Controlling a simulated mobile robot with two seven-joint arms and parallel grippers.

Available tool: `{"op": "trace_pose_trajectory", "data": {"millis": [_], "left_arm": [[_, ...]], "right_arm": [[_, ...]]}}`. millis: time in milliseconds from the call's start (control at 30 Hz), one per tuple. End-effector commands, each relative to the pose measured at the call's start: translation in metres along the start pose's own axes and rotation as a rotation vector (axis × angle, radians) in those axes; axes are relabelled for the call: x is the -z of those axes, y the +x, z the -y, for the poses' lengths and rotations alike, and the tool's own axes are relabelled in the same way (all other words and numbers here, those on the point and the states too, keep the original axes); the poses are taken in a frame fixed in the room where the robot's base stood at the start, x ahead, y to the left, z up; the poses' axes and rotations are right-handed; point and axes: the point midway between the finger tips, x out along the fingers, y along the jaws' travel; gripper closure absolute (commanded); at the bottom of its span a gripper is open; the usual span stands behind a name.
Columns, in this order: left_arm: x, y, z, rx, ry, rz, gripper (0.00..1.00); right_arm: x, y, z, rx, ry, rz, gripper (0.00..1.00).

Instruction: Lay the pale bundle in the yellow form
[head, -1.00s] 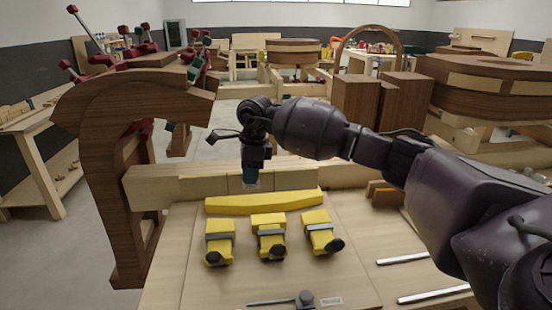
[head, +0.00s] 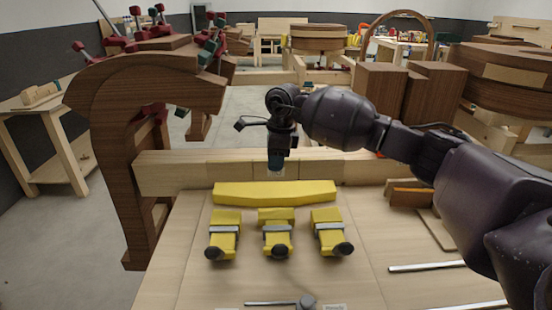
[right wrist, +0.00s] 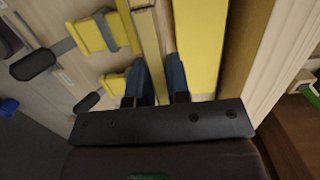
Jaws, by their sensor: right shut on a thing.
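The yellow form shows in the head view as a long, gently curved yellow block (head: 275,192) on the bench, with several yellow clamp blocks (head: 225,236) in front of it. My right gripper (head: 277,171) is above and just behind the long block in that picture, pointing down. In the right wrist view its fingers (right wrist: 158,82) are shut on the pale bundle (right wrist: 150,40), a narrow pale strip running between the yellow pieces. In the head view the bundle blends with the pale wood behind it, so its ends are unclear. My left gripper is out of view.
A pale beam (head: 170,172) runs along the back of the bench. A dark curved wooden chair frame (head: 110,150) stands at left. Brown blocks (head: 380,90) stand behind at right.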

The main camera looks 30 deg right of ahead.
Motion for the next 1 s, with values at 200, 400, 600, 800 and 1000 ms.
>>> {"op": "trace_pose_trajectory", "data": {"millis": [200, 400, 600, 800, 1000], "left_arm": [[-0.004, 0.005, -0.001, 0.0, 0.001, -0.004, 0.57], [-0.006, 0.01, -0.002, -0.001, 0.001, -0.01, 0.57], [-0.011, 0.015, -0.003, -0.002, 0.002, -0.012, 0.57], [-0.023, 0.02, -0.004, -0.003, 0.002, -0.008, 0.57], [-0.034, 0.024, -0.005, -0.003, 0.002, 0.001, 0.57]], "right_arm": [[0.002, 0.019, 0.0, -0.001, 0.0, 0.001, 1.0], [0.004, 0.035, 0.0, -0.001, 0.001, 0.001, 1.0], [0.006, 0.051, 0.0, 0.0, 0.0, 0.002, 1.0], [0.008, 0.068, 0.0, -0.001, 0.0, 0.0, 1.0], [0.01, 0.083, 0.0, 0.0, 0.0, 0.001, 1.0]]}}
